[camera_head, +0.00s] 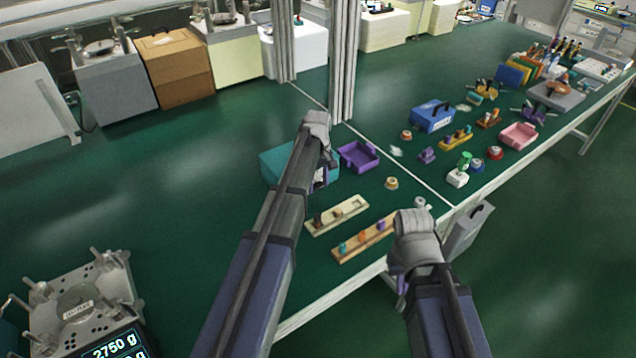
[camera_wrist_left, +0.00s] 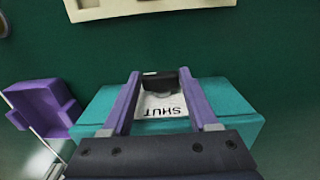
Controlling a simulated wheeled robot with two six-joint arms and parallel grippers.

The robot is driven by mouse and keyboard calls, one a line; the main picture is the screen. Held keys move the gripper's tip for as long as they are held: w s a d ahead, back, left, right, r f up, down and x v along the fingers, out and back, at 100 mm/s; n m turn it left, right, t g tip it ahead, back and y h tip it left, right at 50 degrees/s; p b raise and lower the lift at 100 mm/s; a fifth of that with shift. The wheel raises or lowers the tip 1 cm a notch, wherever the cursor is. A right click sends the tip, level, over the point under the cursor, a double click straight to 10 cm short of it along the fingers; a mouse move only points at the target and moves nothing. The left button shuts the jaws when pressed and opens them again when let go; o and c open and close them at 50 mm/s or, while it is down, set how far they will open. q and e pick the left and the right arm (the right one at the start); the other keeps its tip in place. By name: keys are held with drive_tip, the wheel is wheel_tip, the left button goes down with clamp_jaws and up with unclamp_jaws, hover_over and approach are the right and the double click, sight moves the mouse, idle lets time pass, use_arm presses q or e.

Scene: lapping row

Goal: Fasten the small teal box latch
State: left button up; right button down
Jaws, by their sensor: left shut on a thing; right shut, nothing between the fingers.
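The small teal box (camera_head: 283,161) stands on the green bench, partly hidden behind my left arm in the head view. In the left wrist view the teal box (camera_wrist_left: 230,105) has a white face with the word SHUT, seen upside down. A black latch (camera_wrist_left: 160,84) sits at the edge of that label. My left gripper (camera_wrist_left: 158,76) has its two purple fingers on either side of the black latch and is shut on it. In the head view the left gripper (camera_head: 321,178) is mostly hidden by its own wrist. My right gripper (camera_head: 401,287) is shut and empty, beside the bench's front edge.
An open purple tray (camera_head: 358,157) stands right beside the teal box. A cream wooden strip (camera_head: 337,214) and a brown peg board (camera_head: 365,238) lie in front. A metal post (camera_head: 343,60) rises behind. A blue box (camera_head: 432,116) and several small items fill the bench to the right.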

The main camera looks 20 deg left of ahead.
use_arm(q)
drive_tip(key=shift+s, duration=0.1)
drive_tip(key=shift+s+a+f+t+h, duration=0.15)
drive_tip(key=shift+s+t+h, duration=0.1)
drive_tip(key=shift+t+h, duration=0.3)
drive_tip(key=shift+s+a+t+h+b, duration=0.15)
drive_tip(key=shift+t+h+b, duration=0.2)
drive_tip(key=shift+t+b, duration=0.3)
drive_tip(key=shift+s+f+t+h+b, duration=0.1)
drive_tip(key=shift+f+t+h+b, duration=0.1)
drive_tip(key=shift+t+h+b, duration=0.7)
drive_tip(key=shift+a+t+h+b, duration=0.1)
drive_tip(key=shift+t+h+b, duration=0.2)
drive_tip(key=shift+t+b, duration=0.35)
drive_tip(key=shift+r, duration=0.1)
drive_tip(key=o, duration=1.4)
